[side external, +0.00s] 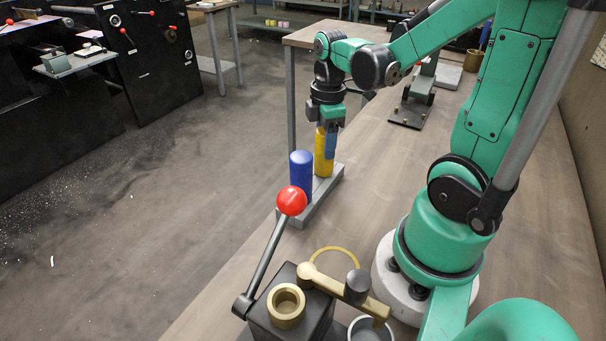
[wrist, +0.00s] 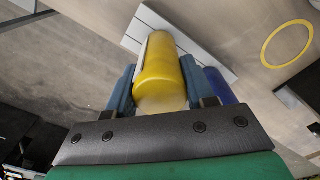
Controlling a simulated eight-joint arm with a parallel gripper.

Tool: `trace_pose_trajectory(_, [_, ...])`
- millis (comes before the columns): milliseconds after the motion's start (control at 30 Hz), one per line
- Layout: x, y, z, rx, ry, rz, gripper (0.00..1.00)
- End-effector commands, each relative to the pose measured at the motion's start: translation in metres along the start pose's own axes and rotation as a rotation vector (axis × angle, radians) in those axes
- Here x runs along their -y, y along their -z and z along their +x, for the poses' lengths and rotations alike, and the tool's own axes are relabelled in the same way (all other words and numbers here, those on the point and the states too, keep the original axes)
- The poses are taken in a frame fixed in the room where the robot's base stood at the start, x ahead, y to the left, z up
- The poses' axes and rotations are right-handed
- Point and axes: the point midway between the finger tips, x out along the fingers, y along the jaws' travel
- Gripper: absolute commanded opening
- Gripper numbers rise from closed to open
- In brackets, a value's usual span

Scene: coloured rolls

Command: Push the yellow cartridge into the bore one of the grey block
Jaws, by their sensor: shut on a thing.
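The yellow cartridge (side external: 321,158) stands upright at the light grey slab (side external: 322,194) on the bench. My gripper (side external: 329,142) points down from above and is shut on its upper part. In the wrist view the yellow cartridge (wrist: 162,65) lies between the two blue fingers of my gripper (wrist: 158,80). The slab (wrist: 150,24) shows beyond it. Whether the cartridge's lower end rests on the slab or just above it, I cannot tell. A dark grey block (side external: 284,325) with a brass-ringed bore (side external: 287,303) stands at the front. No numbering of bores is readable.
A blue roll (side external: 301,178) stands upright on the slab, close beside the cartridge. A lever with a red ball (side external: 291,201) rises from the dark block. A brass arm (side external: 335,285) and a flat yellow ring (side external: 335,249) lie nearby. The bench right of the slab is clear.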

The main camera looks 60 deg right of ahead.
Motion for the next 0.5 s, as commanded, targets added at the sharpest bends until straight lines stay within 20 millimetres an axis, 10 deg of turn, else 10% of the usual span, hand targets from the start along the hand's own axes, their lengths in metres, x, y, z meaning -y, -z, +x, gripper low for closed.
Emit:
trace_pose_trajectory(433, [0.0000,0.0000,-0.0001,0.000,0.000,0.000,0.00])
trace_pose_trajectory(467, [0.0000,0.0000,-0.0001,0.000,0.000,0.000,0.54])
trace_pose_trajectory(500, [0.0000,0.0000,-0.0001,0.000,0.000,0.000,0.65])
